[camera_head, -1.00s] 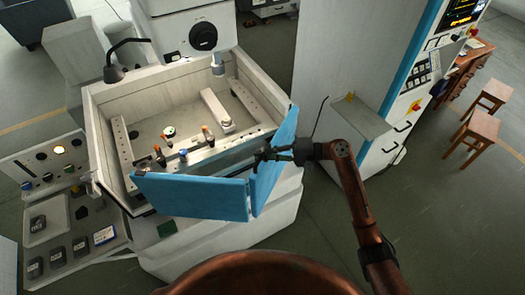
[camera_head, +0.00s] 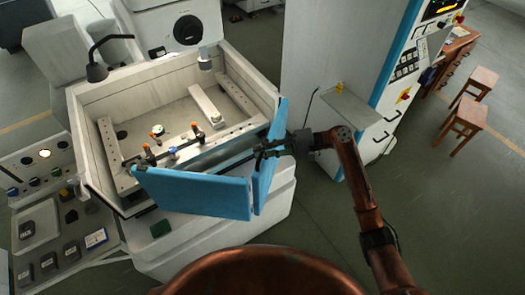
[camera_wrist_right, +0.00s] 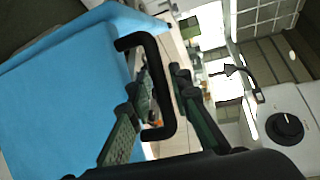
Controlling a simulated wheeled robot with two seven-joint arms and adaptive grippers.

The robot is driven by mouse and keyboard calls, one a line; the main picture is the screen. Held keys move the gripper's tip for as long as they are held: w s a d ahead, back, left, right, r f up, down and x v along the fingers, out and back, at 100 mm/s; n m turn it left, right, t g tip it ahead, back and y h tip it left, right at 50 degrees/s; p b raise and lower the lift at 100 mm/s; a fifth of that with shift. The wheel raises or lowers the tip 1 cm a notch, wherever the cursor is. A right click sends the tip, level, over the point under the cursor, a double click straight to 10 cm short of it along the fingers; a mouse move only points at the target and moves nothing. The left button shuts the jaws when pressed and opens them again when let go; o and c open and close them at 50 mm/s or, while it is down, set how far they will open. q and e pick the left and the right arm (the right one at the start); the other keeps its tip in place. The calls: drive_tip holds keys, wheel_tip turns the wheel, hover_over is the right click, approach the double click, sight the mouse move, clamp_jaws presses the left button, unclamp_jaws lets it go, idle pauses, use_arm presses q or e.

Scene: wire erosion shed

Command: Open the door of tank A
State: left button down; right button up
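The tank (camera_head: 92,125) is a pale open-topped box with fixtures inside. Two blue panels stand at its front, a wide left one (camera_head: 195,193) and a narrow-looking right one (camera_head: 266,180), meeting at an angle near the front corner. In the right wrist view, a black C-shaped handle (camera_wrist_right: 166,95) stands out from a blue panel (camera_wrist_right: 60,85). Its bar lies between the fingers of my right gripper (camera_wrist_right: 160,80), with a gap visible beside it, so the fingers look open. My left gripper is out of view.
A tall white cabinet (camera_head: 325,60) with a blue edge and a small shelf (camera_head: 350,108) stands right of the tank, close to my right arm. A control console (camera_head: 45,225) is at the left. Stools (camera_head: 468,115) stand on open floor at the right.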

drive_tip(key=v, duration=1.2)
